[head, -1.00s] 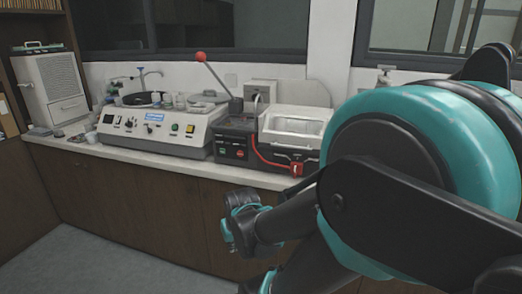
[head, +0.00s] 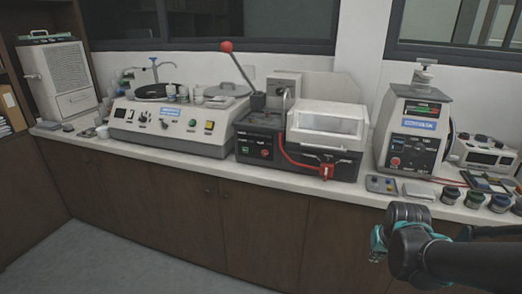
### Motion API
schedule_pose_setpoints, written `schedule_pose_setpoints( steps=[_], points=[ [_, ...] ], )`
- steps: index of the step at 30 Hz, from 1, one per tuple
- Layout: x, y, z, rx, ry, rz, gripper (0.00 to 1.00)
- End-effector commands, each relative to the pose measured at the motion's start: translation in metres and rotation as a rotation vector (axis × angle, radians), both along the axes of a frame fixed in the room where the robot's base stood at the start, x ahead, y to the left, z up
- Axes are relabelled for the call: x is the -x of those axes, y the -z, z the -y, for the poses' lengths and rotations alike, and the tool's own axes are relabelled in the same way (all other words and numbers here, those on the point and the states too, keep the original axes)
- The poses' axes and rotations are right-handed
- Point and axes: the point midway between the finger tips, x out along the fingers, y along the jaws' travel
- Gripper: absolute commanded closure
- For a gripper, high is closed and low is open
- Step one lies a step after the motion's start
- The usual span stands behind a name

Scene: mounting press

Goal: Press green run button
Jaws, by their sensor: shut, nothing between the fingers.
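Green buttons show on two machines in the head view. One green button (head: 246,150) is on the dark front panel of the middle machine, beside a red one. Another small green button (head: 192,123) is on the grey machine at left, beside a yellow one. The upright grey machine (head: 415,125) at right has a green-lit display, a blue label and a red button; its smaller controls are too small to tell. My gripper (head: 377,243) is shut and empty at lower right, apart from the machines. It appears in front of the cabinets, below the counter edge in the picture.
The middle machine has a clear-lidded chamber (head: 325,122), a red cable and a lever with a red knob (head: 226,47). Several dark jars (head: 475,198) and a small tray (head: 381,184) sit on the counter (head: 210,168) at right. The floor at lower left is clear.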

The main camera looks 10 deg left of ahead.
Motion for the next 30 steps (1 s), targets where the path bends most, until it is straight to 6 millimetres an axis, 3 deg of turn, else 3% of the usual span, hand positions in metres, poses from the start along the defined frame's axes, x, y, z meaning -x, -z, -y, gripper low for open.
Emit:
schedule_pose_setpoints(
  steps=[7, 10, 14, 16, 20, 24, 26, 30],
  points=[
    [-0.001, 0.0, 0.0, 0.0, 0.0, 0.002, 1.0],
    [-0.012, -0.004, -0.003, 0.005, 0.005, 0.023, 1.0],
    [-0.053, -0.017, -0.014, 0.011, 0.027, 0.103, 1.0],
    [-0.086, -0.027, -0.029, 0.007, 0.042, 0.174, 1.0],
    [-0.151, -0.049, -0.073, -0.035, 0.058, 0.329, 1.0],
    [-0.207, -0.069, -0.139, -0.128, 0.052, 0.484, 1.0],
    [-0.226, -0.077, -0.171, -0.179, 0.039, 0.542, 1.0],
    [-0.255, -0.091, -0.255, -0.32, -0.002, 0.655, 1.0]
  ],
)
